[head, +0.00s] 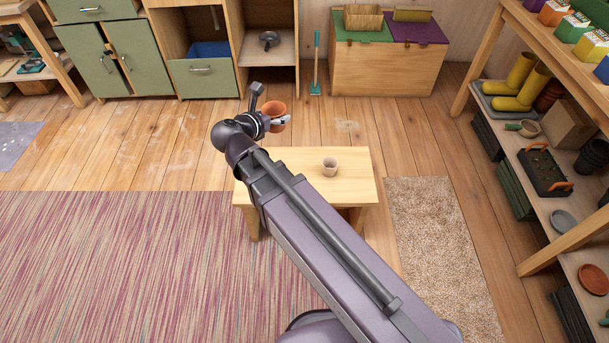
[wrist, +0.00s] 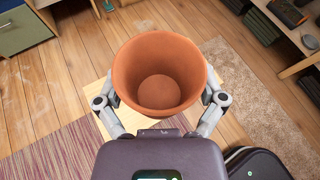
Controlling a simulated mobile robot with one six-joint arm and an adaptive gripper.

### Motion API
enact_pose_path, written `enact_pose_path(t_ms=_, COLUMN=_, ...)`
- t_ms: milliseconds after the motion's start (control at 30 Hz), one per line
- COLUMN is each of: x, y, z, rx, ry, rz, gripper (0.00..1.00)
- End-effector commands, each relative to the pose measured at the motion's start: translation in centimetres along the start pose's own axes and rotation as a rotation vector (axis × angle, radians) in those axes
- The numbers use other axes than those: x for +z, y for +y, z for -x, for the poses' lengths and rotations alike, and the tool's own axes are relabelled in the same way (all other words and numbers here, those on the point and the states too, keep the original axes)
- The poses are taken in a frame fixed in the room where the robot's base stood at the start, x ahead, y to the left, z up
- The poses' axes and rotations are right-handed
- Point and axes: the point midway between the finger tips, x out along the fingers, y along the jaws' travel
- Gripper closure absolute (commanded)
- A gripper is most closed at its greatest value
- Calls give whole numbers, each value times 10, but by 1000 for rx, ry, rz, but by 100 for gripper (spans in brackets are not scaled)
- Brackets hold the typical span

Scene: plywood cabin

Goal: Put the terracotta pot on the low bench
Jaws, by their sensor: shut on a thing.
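The terracotta pot (head: 274,110) is held by my gripper (head: 275,120), up in the air near the back left part of the low bench (head: 300,161). In the wrist view the empty, open-topped pot (wrist: 159,75) sits between the two fingers of my gripper (wrist: 158,103), with one finger on each side. The pot looks upright. The pale bench top (wrist: 97,88) shows below and behind it. My arm covers the bench's front left part in the head view.
A striped rug (head: 110,260) lies at left and a beige mat (head: 440,240) at right. A shelf (head: 535,140) stands at far right.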

Motion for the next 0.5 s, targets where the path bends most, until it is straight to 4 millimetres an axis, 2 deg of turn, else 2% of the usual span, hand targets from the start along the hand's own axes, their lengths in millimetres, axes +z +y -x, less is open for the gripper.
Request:
enact_pose_path(t_ms=33, x=-11, y=2, z=-4, rx=-4, ry=0, rz=-1, gripper=66)
enact_pose_path(t_ms=500, x=-81, y=10, z=-33, rx=-51, ry=7, rz=-23, gripper=66)
